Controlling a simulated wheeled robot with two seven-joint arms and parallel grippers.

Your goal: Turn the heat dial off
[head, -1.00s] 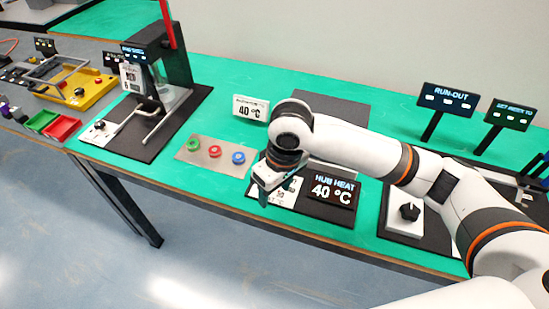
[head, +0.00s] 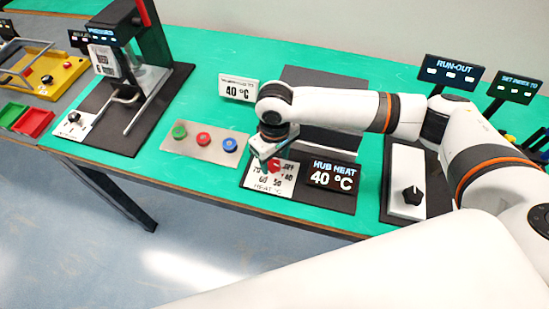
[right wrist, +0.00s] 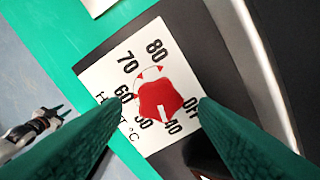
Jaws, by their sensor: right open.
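The heat dial (head: 274,166) is a red knob on a white plate (head: 262,187) marked 50, 60, 70, 80 and OFF. In the right wrist view the knob (right wrist: 158,98) has a white line pointing toward the 40 mark. My right gripper (head: 269,158) is open above the dial. In the right wrist view its green fingers (right wrist: 160,101) appear on either side of the knob, with no clear contact. The HUB HEAT display (head: 332,177) reads 40 °C. A small white and black shape at the left of the wrist view looks like my left gripper (right wrist: 62,113).
A metal plate (head: 190,150) with green, red and blue buttons lies left of the dial. A white plate with a black knob (head: 412,195) is to the right.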

